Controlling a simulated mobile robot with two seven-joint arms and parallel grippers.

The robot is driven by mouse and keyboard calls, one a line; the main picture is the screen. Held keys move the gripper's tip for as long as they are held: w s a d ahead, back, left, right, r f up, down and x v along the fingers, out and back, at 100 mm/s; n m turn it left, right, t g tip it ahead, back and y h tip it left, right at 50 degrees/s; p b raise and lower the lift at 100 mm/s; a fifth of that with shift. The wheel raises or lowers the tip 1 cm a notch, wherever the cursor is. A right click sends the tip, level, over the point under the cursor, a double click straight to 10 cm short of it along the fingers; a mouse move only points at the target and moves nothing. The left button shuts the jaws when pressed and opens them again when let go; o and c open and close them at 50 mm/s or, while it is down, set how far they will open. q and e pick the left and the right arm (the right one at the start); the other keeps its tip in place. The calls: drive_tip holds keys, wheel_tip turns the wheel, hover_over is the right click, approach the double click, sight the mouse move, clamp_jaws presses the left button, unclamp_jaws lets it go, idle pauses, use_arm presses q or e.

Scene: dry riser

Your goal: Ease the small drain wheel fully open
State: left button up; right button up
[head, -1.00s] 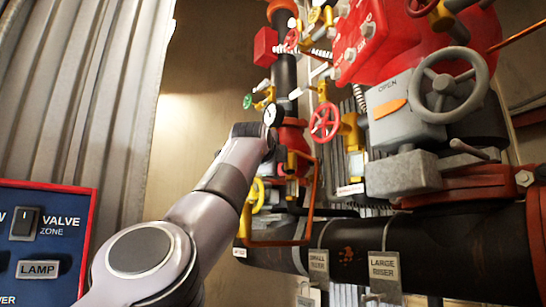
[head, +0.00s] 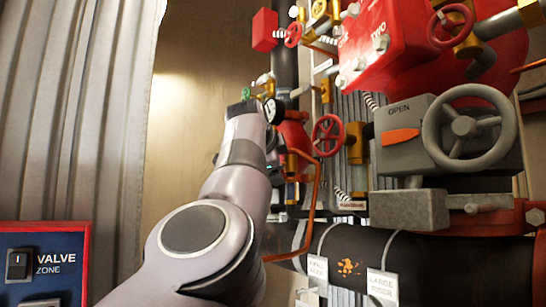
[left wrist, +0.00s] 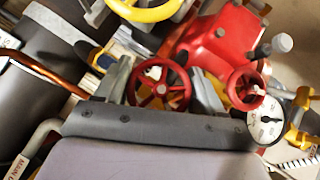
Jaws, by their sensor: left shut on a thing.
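A small red spoked wheel (left wrist: 161,88) shows in the left wrist view. My left gripper (left wrist: 164,76) has its two grey fingers on either side of this wheel and is shut on it. The fingertips' exact contact on the rim is hard to make out. In the head view my left forearm hides the gripper and the wheel it holds. My right gripper is in neither view.
In the head view, a grey gearbox (head: 400,142) with a large grey handwheel (head: 463,126) stands at right. Another red wheel (head: 327,135), a gauge (head: 271,110) and an orange pipe (head: 316,192) lie near my arm. A yellow wheel (left wrist: 146,10) is close above the held wheel.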

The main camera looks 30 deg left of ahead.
use_arm(q)
drive_tip(key=shift+a, duration=0.1)
drive_tip(key=o, duration=1)
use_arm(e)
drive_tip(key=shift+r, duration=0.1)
use_arm(q)
drive_tip(key=shift+r, duration=0.1)
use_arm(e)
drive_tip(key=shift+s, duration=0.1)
